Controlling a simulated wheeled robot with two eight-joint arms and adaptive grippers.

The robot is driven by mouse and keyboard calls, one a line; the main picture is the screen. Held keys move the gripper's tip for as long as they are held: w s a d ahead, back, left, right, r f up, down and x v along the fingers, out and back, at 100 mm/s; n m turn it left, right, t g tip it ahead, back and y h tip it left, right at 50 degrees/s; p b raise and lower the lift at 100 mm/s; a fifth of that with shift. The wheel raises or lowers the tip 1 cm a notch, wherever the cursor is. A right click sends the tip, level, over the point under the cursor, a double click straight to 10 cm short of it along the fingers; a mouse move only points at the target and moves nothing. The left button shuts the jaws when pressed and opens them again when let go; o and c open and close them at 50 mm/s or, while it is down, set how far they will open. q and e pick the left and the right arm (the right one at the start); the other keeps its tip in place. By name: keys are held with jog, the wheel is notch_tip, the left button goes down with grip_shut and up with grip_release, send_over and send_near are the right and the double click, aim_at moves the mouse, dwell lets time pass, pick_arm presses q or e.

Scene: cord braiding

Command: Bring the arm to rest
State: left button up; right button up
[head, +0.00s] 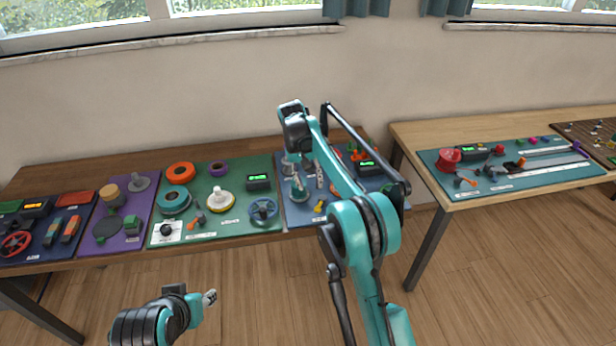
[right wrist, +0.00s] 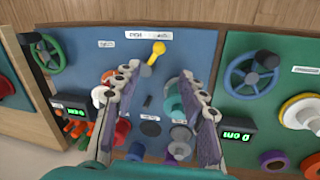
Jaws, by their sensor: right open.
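My right arm rises from the bottom of the head view and bends over the blue board (head: 340,211). My right gripper (head: 303,178) points down over that board, partly lost among its parts. In the right wrist view the fingers (right wrist: 160,75) are spread apart with nothing held between them. A yellow-handled lever (right wrist: 157,50) on the blue board shows beyond the fingertips. My left gripper (head: 209,297) is low in the head view, in front of the table and away from the boards; its fingers are too small to judge.
The brown table (head: 60,176) also carries a green board (head: 225,225), a purple board (head: 100,250) and another board at far left. A second table (head: 425,133) with a teal board (head: 520,180) stands at right. The wooden floor (head: 480,290) in front is clear.

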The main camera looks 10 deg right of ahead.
jog(key=s+d+r+n+t+y, duration=0.1)
jog(key=s+d+r+t, duration=0.1)
jog(key=s+r, duration=0.5)
jog(key=s+d+r+t, duration=0.2)
jog(key=s+r, duration=0.3)
jog(key=s, duration=0.5)
jog(key=s+f+t, duration=0.1)
jog(key=s+f, duration=0.2)
jog(key=s, duration=0.7)
jog(key=s+d+f+n+t+y, duration=0.1)
jog(key=s+f, duration=0.3)
jog(key=s, duration=0.6)
jog(key=shift+d+t, duration=0.2)
jog(key=shift+t, duration=0.6)
